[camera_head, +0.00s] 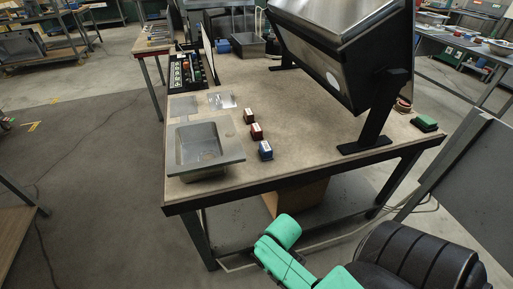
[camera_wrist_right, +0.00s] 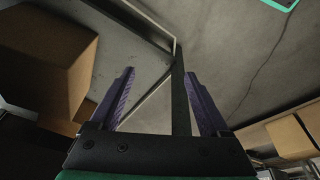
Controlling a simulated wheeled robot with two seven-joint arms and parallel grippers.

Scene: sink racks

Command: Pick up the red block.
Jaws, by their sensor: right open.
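The red block (camera_head: 256,132) stands on the tabletop (camera_head: 300,120), in a short row between a brown block (camera_head: 249,116) behind it and a blue block (camera_head: 265,150) in front of it. The row is to the right of the metal sink (camera_head: 207,146). In the right wrist view my right gripper (camera_wrist_right: 163,82) is open and empty, its two purple fingers apart. It is away from the blocks, which do not show in that view. My left gripper is not in view.
A large dark monitor-like panel (camera_head: 335,45) on black feet stands on the right of the table. A rack of small items (camera_head: 190,72) is at the back left. Cardboard boxes (camera_wrist_right: 45,65) show below the table.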

